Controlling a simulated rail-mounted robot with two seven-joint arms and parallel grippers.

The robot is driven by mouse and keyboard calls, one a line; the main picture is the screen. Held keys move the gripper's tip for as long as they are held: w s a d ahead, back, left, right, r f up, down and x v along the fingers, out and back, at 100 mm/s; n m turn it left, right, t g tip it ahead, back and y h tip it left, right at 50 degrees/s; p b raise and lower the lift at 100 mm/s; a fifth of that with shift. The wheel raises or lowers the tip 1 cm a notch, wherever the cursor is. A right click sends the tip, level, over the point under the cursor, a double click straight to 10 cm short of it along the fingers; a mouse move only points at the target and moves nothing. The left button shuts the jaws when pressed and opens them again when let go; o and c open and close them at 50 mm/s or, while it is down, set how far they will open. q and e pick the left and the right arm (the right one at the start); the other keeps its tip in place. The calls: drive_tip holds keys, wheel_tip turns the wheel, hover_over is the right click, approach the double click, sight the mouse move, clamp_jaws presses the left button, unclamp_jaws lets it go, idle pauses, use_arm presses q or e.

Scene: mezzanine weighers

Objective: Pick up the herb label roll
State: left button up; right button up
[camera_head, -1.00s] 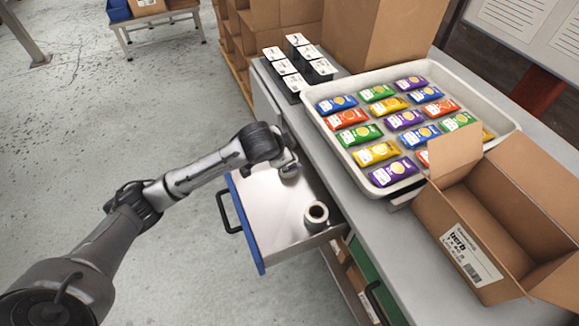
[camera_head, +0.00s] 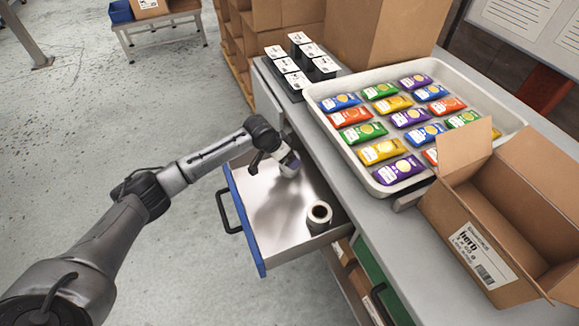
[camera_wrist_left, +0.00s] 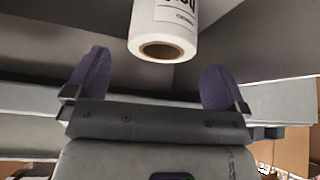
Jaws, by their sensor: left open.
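The herb label roll (camera_head: 319,216) is a white roll with a brown core, standing in the open drawer toward its right end. In the left wrist view the roll (camera_wrist_left: 163,32) shows at the top middle, with part of its printed label cut off by the frame edge. My left gripper (camera_head: 274,167) is over the far part of the drawer, apart from the roll. In the left wrist view its two purple fingers (camera_wrist_left: 152,78) are spread wide with nothing between them, and the roll lies ahead of them. My right gripper is not in view.
The drawer (camera_head: 262,232) has a blue front and a black handle. The counter beside it carries a tray (camera_head: 352,160) of coloured packets, an open cardboard box (camera_head: 440,205) marked "herb", and a rack of black, white-topped containers (camera_head: 297,62).

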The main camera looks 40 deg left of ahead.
sight(286, 172)
use_arm(q)
drive_tip(key=b+x, duration=0.2)
drive_tip(key=x, duration=0.3)
drive_tip(key=shift+s, duration=0.2)
drive_tip(key=shift+w+f+b, duration=0.3)
drive_tip(key=shift+f+b, duration=0.15)
drive_tip(key=shift+f, duration=0.05)
drive_tip(key=c, duration=1)
